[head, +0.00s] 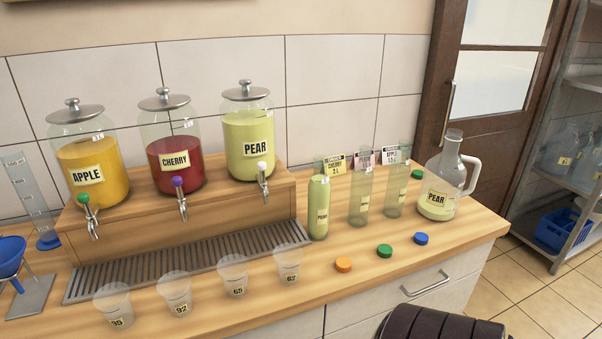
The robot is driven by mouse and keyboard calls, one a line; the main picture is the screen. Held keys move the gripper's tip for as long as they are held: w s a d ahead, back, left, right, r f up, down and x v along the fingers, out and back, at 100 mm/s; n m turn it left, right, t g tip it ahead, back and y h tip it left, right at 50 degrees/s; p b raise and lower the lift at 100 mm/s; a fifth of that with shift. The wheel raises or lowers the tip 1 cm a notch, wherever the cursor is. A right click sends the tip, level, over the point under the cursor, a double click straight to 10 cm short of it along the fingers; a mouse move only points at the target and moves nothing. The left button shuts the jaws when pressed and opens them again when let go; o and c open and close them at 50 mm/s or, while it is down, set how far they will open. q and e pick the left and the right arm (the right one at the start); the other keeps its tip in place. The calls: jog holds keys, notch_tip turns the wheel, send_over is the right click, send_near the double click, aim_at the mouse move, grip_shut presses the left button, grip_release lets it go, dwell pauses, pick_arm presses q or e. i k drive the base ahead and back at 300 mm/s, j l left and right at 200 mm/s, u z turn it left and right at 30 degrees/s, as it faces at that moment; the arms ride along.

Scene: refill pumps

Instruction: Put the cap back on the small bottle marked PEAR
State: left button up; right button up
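Three slim clear bottles stand uncapped-looking at the right of the counter. The left one (319,212) is filled with pale green liquid; its small label seems to read PEAR, but is hard to read. The middle bottle (361,198) and right bottle (395,190) also have small labels I cannot read. Loose caps lie on the counter: an orange cap (343,264), a green cap (384,250) and a blue cap (421,238) in front, and another green cap (417,174) behind, near the jug. Neither of my grippers is in view.
A handled jug marked PEAR (437,203) stands right of the bottles. APPLE (92,175), CHERRY (174,160) and PEAR (248,145) dispensers stand on a wooden riser over a drip grate (190,262). Several numbered cups line the front. Order tags stand behind the bottles.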

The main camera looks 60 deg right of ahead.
aim_at(319, 186)
jog(key=z, duration=1.9)
